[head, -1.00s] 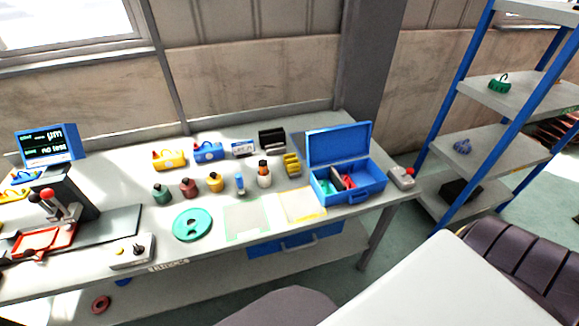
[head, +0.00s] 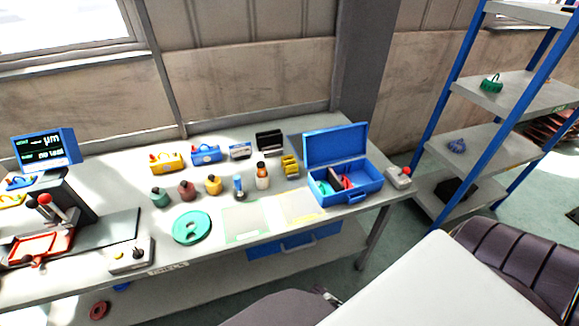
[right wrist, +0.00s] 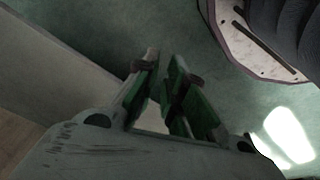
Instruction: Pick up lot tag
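I cannot make out the lot tag for certain. A small white-and-blue lettered card (head: 240,151) stands at the back of the workbench (head: 180,262), beside a black holder (head: 269,141); its lettering is too small to read. My right gripper (right wrist: 164,66) shows in the right wrist view, with green-padded fingers slanting toward each other. A narrow gap shows between them, and nothing is visibly held. It points at the green floor, away from the bench. My left gripper is in neither current view.
An open blue toolbox (head: 345,193) is at the bench's right end, beside a grey control box (head: 398,178). Several bottles, a green disc (head: 192,227) and a red fixture (head: 40,244) occupy the bench. A blue-framed shelf (head: 480,145) stands right. A dark ribbed seat (head: 510,255) is near.

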